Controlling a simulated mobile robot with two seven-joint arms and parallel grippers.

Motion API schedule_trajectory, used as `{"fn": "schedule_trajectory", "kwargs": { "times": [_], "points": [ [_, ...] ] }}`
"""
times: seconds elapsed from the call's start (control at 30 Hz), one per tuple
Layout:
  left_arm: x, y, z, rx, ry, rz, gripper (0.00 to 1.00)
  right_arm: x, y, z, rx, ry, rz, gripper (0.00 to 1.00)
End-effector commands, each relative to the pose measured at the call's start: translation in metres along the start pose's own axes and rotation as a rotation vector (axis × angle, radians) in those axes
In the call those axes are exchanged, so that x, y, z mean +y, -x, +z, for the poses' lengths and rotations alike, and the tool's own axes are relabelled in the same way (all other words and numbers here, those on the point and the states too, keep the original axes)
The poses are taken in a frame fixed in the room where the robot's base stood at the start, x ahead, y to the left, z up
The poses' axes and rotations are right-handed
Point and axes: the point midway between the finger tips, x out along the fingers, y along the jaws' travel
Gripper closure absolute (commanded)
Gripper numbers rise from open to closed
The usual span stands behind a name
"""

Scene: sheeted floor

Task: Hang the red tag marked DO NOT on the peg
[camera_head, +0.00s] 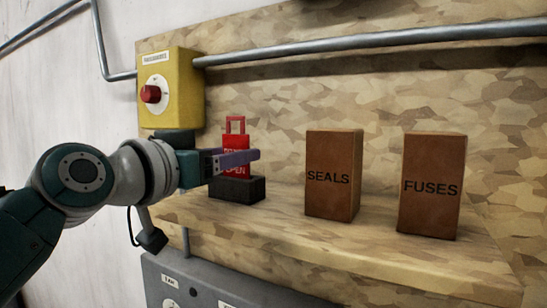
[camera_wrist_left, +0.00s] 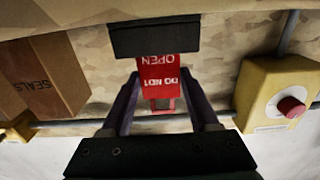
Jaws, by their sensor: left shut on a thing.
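The red tag (camera_head: 235,142), with white lettering and an open loop on top, stands upright in a dark block (camera_head: 238,190) on the shelf. In the left wrist view the tag (camera_wrist_left: 158,72) appears upside down, reading DO NOT OPEN, between my purple fingers, its lower end at the dark block (camera_wrist_left: 153,38). My left gripper (camera_head: 240,157) is shut on the tag and hides part of its middle in the head view. A yellow box (camera_head: 178,110) on the wall carries a red knob-like part (camera_head: 151,94). I cannot make out a separate peg. My right gripper is out of view.
Brown boxes marked SEALS (camera_head: 333,178) and FUSES (camera_head: 432,187) stand on the shelf (camera_head: 380,245) to the right. A grey pipe (camera_head: 370,43) runs along the back panel above. A grey cabinet (camera_head: 205,283) is below the shelf.

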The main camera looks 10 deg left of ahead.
Motion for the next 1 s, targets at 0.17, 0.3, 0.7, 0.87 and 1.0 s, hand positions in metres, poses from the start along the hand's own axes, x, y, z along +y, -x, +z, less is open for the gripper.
{"fn": "schedule_trajectory", "kwargs": {
  "times": [0.17,0.3,0.7,0.87,1.0],
  "points": [
    [0.000,0.000,-0.016,0.001,-0.002,-0.001,1.00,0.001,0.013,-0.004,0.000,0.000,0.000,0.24],
    [-0.001,0.000,-0.025,0.001,-0.001,-0.001,1.00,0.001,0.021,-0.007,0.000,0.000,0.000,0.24],
    [0.000,0.000,-0.044,0.000,-0.001,0.000,1.00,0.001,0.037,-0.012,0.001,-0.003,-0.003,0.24],
    [0.000,0.000,-0.043,0.001,0.000,0.000,1.00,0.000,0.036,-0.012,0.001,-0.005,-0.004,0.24],
    [0.000,0.000,-0.043,0.000,0.000,0.000,1.00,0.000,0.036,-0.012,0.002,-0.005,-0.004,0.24]
  ]
}}
